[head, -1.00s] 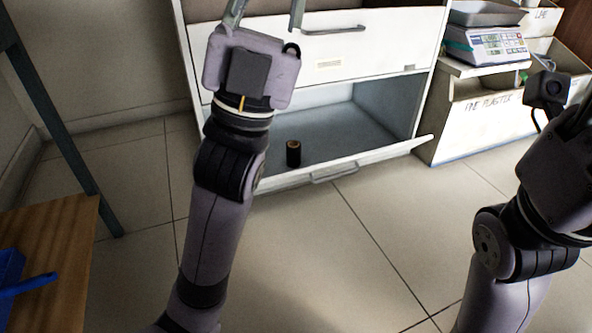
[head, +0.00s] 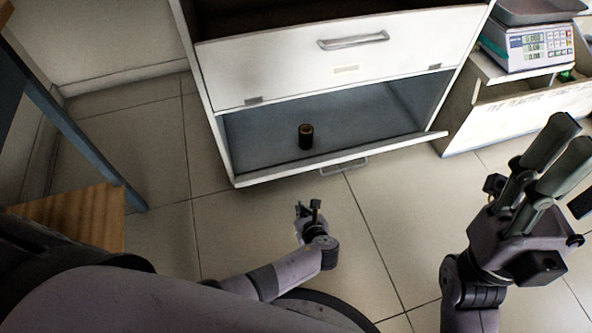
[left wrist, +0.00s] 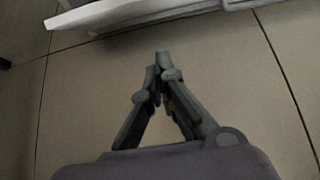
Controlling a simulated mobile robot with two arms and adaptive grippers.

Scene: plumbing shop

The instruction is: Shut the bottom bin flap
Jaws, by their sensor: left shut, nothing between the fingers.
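The bottom bin flap (head: 290,172) of the white cabinet hangs open, tilted outward low over the floor, with its handle (head: 343,167) under its front edge. The grey inside of the bottom bin shows behind it. My left gripper (head: 310,208) is low in front of the flap, apart from it and empty. In the left wrist view its fingers (left wrist: 163,62) meet at the tips, pointing toward the white flap edge (left wrist: 130,12). My right gripper (head: 568,140) is at the right, away from the cabinet, its fingers apart and empty.
A dark roll (head: 306,137) stands inside the open bottom bin. The flap above (head: 340,55) is shut. A scale (head: 530,42) sits on a bin unit at the right. A wooden surface (head: 75,215) and blue post (head: 75,130) are at the left. Floor before the flap is clear.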

